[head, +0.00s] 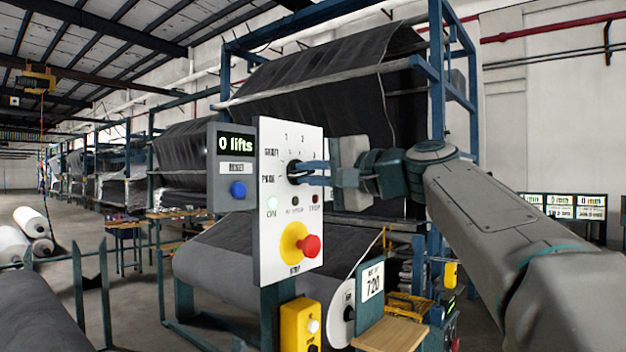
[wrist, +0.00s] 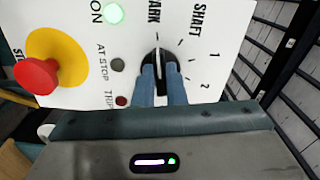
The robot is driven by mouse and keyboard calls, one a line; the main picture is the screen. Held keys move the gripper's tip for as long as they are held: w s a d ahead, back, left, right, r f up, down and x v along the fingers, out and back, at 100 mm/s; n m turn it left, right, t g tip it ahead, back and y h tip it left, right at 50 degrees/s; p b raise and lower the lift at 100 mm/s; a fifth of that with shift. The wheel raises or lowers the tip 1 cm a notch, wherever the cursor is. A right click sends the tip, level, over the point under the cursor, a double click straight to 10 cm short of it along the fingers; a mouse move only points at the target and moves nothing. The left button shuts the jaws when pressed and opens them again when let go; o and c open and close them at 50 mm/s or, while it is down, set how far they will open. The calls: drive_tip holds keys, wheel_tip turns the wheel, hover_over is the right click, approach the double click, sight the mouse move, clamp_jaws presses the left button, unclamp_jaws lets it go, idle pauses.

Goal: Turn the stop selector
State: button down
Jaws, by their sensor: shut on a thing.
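The stop selector is a black rotary knob (wrist: 159,54) with a white pointer line. It sits on a white panel (head: 268,222) with marks PARK, SHAFT, 1 and 2 around it. In the wrist view the pointer line lies towards the PARK mark. My gripper (wrist: 161,76) has its two blue fingers on either side of the knob and is shut on it. In the head view my gripper (head: 303,173) reaches the panel from the right, and its fingers partly hide the knob.
Below the knob are a lit green ON lamp (head: 271,204), dark AT STOP and TRIP lamps, and a red stop button (head: 308,246) on yellow. Left is a display (head: 236,144) reading "0 lifts" with a blue button (head: 238,189). A grey roll (head: 230,258) lies behind.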

idle(0.4)
drive_tip(key=c, duration=1.5)
unclamp_jaws()
drive_tip(key=shift+d, duration=0.1)
drive_tip(key=b+v, duration=0.1)
drive_tip(key=v, duration=1.2)
drive_tip(key=shift+s+d, duration=0.2)
drive_tip(key=shift+s, duration=0.05)
